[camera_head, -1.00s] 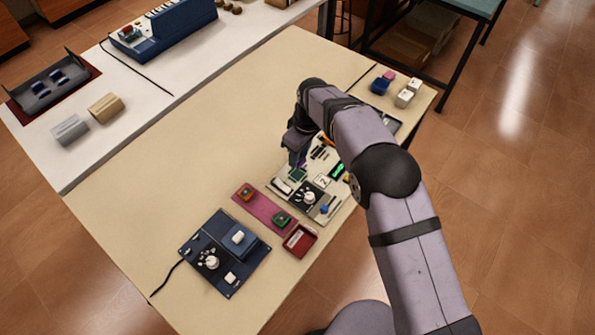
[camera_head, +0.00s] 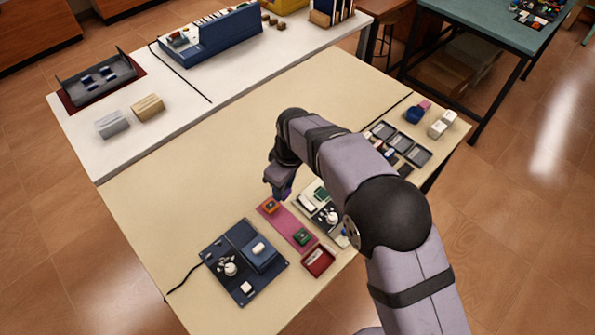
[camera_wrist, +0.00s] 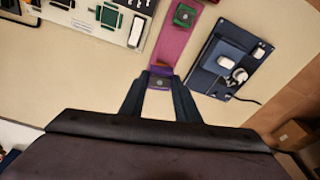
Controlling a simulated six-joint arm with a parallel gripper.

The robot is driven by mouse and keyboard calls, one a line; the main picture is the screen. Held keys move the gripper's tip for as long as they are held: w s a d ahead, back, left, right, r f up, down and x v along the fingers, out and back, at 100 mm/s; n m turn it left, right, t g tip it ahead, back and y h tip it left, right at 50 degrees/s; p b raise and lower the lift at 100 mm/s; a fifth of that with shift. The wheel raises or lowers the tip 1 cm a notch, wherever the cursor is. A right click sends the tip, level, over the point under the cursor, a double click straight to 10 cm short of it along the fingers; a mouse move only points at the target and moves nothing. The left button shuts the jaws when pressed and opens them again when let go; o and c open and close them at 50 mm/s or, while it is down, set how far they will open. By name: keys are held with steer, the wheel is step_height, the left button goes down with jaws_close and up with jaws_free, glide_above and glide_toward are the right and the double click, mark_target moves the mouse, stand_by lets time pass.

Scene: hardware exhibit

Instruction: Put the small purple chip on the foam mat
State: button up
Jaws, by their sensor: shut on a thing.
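My gripper (camera_wrist: 160,88) is shut on the small purple chip (camera_wrist: 159,83), which shows between the fingertips in the wrist view. In the head view my gripper (camera_head: 280,191) hangs over the far end of the foam mat, with a bit of purple at its tip. The foam mat is a magenta strip (camera_head: 286,223), and it also shows in the wrist view (camera_wrist: 174,43). A red-orange chip (camera_head: 269,206) lies at the mat's far end, close to my gripper. A green chip (camera_head: 302,237) lies at its near end. I cannot tell the chip's height above the mat.
A dark blue panel (camera_head: 229,284) with white parts lies left of the mat. A light board (camera_head: 309,205) with small parts lies right of it, partly behind my arm. A red tray (camera_head: 318,262) stands at the near end. The table left of my gripper is clear.

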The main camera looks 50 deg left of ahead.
steer(key=shift+s+d+f+m, duration=0.25)
steer(key=shift+d+f+m, duration=0.2)
steer(key=shift+f, duration=0.25)
steer(key=shift+s+d+f+m, duration=0.3)
steer(key=shift+d+f+m, duration=0.15)
steer(key=shift+f, duration=0.3)
steer(key=shift+s+d+f+m, duration=0.25)
steer(key=shift+d+f+m, duration=0.2)
steer(key=shift+f, duration=0.25)
steer(key=shift+f+b, duration=2.1)
steer(key=shift+f, duration=1)
steer(key=shift+f+b, duration=0.55)
steer(key=shift+f, duration=0.1)
steer(key=o, duration=1.3)
steer(key=shift+o, duration=0.2)
